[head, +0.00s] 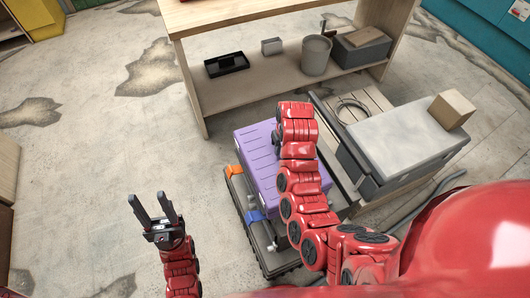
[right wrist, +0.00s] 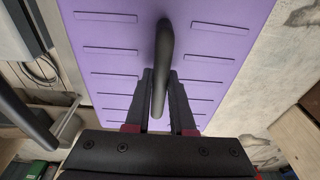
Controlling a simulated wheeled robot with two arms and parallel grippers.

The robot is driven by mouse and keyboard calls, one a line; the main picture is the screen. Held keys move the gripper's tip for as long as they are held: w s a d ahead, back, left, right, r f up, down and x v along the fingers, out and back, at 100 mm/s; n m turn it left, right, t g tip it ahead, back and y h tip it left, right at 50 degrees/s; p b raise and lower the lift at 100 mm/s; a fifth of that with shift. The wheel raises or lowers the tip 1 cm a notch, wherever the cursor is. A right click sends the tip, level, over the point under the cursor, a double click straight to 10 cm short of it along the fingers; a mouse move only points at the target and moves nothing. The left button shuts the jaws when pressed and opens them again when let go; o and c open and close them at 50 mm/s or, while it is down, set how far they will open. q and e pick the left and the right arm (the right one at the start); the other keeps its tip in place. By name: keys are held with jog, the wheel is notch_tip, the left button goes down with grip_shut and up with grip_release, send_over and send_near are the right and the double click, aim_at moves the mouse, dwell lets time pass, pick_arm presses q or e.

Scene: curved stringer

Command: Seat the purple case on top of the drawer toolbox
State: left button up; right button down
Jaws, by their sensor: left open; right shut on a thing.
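The purple case (head: 257,147) is above the dark drawer toolbox (head: 262,232), covering much of its top in the head view. I cannot tell whether they touch. In the head view my right arm hides this grip and part of the case. My left gripper (head: 154,206) is open and empty, left of the toolbox above bare floor.
A grey-topped cart or cabinet (head: 405,128) with a cardboard box (head: 452,108) stands close to the right of the case. A wooden workbench (head: 250,99) with a black tray (head: 226,64) and a bucket (head: 316,55) is behind. The floor at left is clear.

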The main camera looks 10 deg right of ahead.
jog(key=shift+w+d+f+p, duration=0.1)
jog(key=shift+w+d+p, duration=0.1)
jog(key=shift+d, duration=0.7)
jog(key=shift+w+d+p, duration=0.15)
jog(key=shift+w+d, duration=0.05)
jog(key=shift+d, duration=0.7)
notch_tip(320, 180, down, 2)
jog(key=shift+f+p, duration=0.1)
jog(key=shift+p, duration=0.35)
jog(key=shift+f, duration=0.7)
jog(key=c, duration=0.8)
grip_release()
jog(key=shift+s+a, duration=0.1)
jog(key=shift+o, duration=0.2)
